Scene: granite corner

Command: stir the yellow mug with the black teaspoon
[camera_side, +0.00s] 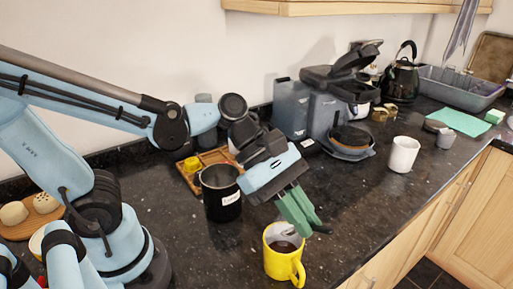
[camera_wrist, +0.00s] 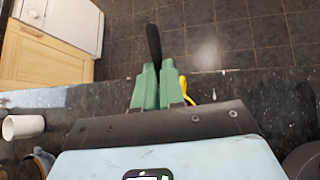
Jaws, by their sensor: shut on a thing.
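The yellow mug (camera_side: 271,264) stands upright near the counter's front edge, with dark contents showing inside. In the wrist view only a bit of the yellow mug (camera_wrist: 184,88) shows beside my fingers. My gripper (camera_side: 306,229) is just above the mug's rim, at its right side, with its green fingers pointing down. In the wrist view my gripper (camera_wrist: 157,76) is shut on the black teaspoon (camera_wrist: 153,42), whose dark handle sticks out past the fingertips. In the side view a short dark end of the teaspoon (camera_side: 323,229) shows. The spoon's lower end is not clearly visible.
A black labelled canister (camera_side: 221,195) stands close behind my gripper at left, beside a wooden tray (camera_side: 188,178). A white mug (camera_side: 404,154) stands to the right. Counter right of the yellow mug is clear.

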